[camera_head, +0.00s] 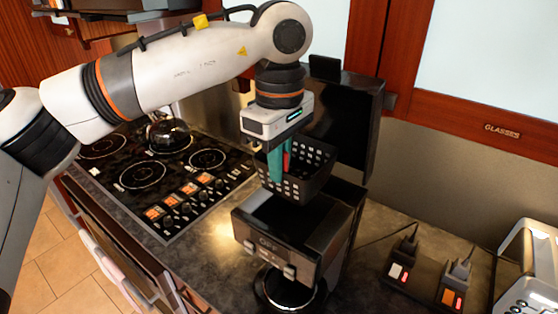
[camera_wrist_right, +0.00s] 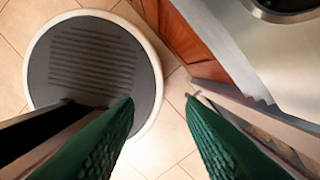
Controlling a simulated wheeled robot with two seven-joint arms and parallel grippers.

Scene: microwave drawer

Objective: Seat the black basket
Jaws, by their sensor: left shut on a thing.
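The black basket (camera_head: 315,172), with rows of square holes, hangs in my left gripper (camera_head: 280,172) in the head view. The gripper points down and its fingers are shut on the basket; the exact grip is partly hidden. The basket appears roughly upright, above the black coffee machine (camera_head: 262,242). The machine's top seems open under it, with a dark panel (camera_head: 345,125) standing upright behind. Whether the basket touches the machine is unclear. My right gripper (camera_wrist_right: 158,103) shows in the right wrist view, its green fingers apart and empty, above the floor.
A stove top (camera_head: 150,172) with a kettle (camera_head: 168,136) is left of the machine. A glass pot (camera_head: 290,290) stands at the machine's front. A power strip (camera_head: 425,284) and a toaster (camera_head: 530,275) are at the right. Wooden cabinets (camera_head: 470,115) hang above the counter.

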